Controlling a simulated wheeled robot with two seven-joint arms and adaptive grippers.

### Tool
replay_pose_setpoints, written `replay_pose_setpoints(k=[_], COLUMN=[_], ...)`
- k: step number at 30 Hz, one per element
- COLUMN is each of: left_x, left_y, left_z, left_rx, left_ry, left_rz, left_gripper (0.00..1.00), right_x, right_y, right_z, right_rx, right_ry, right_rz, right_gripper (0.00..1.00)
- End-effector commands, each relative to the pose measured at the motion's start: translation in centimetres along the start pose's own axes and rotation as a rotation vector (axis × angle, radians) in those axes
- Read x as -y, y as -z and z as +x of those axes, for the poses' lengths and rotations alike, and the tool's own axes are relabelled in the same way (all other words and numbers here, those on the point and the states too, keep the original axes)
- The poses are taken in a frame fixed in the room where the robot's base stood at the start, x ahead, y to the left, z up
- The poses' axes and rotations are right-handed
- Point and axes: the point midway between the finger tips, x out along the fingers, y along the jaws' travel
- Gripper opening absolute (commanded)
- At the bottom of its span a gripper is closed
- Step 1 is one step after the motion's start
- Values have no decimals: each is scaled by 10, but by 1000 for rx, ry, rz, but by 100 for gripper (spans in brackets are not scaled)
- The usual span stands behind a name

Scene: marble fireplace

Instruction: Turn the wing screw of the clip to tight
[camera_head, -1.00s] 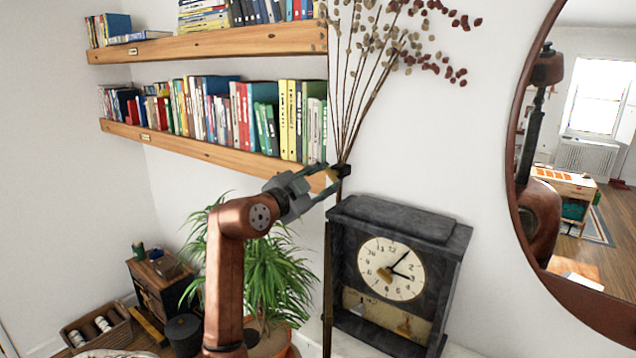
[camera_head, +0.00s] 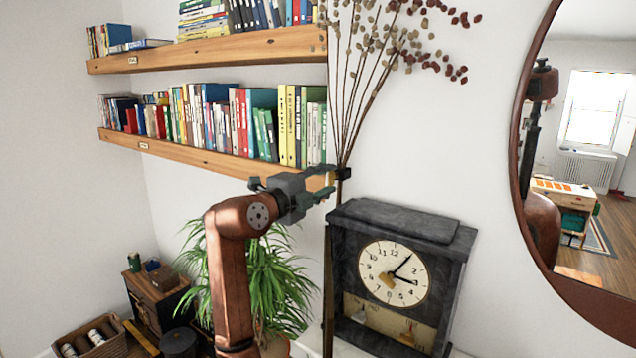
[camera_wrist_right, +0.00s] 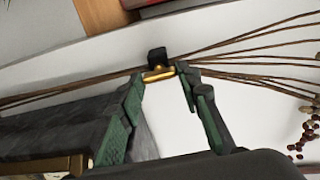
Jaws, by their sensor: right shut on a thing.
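The dark clip (camera_head: 343,173) holds the stems of the dried branches together, just left of and above the clock. In the wrist view, the small black clip (camera_wrist_right: 157,56) sits on the stems, with its brass wing screw (camera_wrist_right: 158,74) facing me. My right gripper (camera_head: 328,181) reaches the clip from the left. In the wrist view, the fingertips of my right gripper (camera_wrist_right: 161,77) stand on either side of the wing screw and are shut on its wings. The fingers partly cover the screw in the head view. My left gripper is not in view.
The black stone clock (camera_head: 398,275) stands close below the clip. A wooden shelf (camera_head: 220,160) with books ends just left of the stems. A green plant (camera_head: 265,285) is behind my arm. A round mirror (camera_head: 530,190) hangs at the right.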

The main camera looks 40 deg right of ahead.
Motion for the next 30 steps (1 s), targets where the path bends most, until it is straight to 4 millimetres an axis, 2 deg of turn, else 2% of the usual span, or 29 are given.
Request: replay_pose_setpoints(k=[1,18,19,26,30], left_x=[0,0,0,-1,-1], left_y=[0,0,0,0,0], left_z=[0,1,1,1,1], left_rx=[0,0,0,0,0], left_ry=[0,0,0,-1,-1], left_rz=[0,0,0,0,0], left_gripper=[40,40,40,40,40], right_x=[6,7,7,5,4], right_y=[0,0,0,0,0], right_z=[-1,-2,-2,-1,0], right_rx=[4,4,4,3,1], right_ry=[15,14,14,11,8], right_rz=[15,46,46,44,42], right_gripper=[7,7,33,49,49])
